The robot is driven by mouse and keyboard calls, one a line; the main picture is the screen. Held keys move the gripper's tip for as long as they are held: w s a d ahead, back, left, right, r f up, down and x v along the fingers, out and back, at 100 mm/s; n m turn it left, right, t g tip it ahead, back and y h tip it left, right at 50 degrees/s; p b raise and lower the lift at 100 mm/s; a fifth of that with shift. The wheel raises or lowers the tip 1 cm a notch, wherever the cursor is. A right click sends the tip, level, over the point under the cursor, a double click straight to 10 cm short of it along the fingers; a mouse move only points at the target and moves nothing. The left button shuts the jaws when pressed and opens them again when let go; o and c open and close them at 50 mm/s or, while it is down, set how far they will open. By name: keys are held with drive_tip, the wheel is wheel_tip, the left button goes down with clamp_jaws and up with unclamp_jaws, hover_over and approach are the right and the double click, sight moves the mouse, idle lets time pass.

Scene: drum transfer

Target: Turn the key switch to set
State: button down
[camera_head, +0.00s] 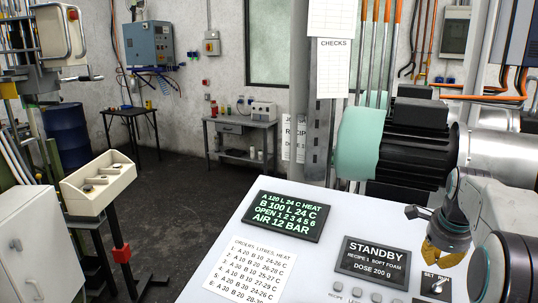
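The key switch (438,286) is a small silver piece on a dark plate at the lower right of the sloped white panel (225,238). "SET" is legible above it on the left; the word on the right is too small to read surely. Which way the key points is hard to tell. My gripper (441,257), with yellow fingertips, hangs just above and behind the switch in the picture, seemingly apart from it. Its fingertips are small and partly overlapped, so its opening is unclear. A dark display (377,261) left of the switch reads STANDBY, DOSE 200 g.
A green-lettered display (290,216) and a printed order sheet (251,268) are on the panel's left. Several small buttons (357,291) are left of the switch. A black motor with a pale green end (362,143) stands behind the panel. A beige control box (98,184) is at left.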

sight(439, 285)
drive_tip(key=shift+b+x, duration=1.7)
drive_tip(key=shift+x, duration=1.6)
drive_tip(key=shift+s+d+f, duration=0.15)
drive_tip(key=shift+s, duration=0.05)
drive_tip(key=shift+s+a+f, duration=0.2)
drive_tip(key=shift+s+a, duration=0.05)
drive_tip(key=shift+s, duration=0.05)
drive_tip(key=shift+s+a+f+b, duration=0.15)
drive_tip(key=shift+s+b, duration=0.05)
drive_tip(key=shift+b, duration=0.2)
drive_tip(key=shift+s, duration=0.25)
drive_tip(key=shift+w+a, duration=0.15)
drive_tip(key=shift+a, duration=0.25)
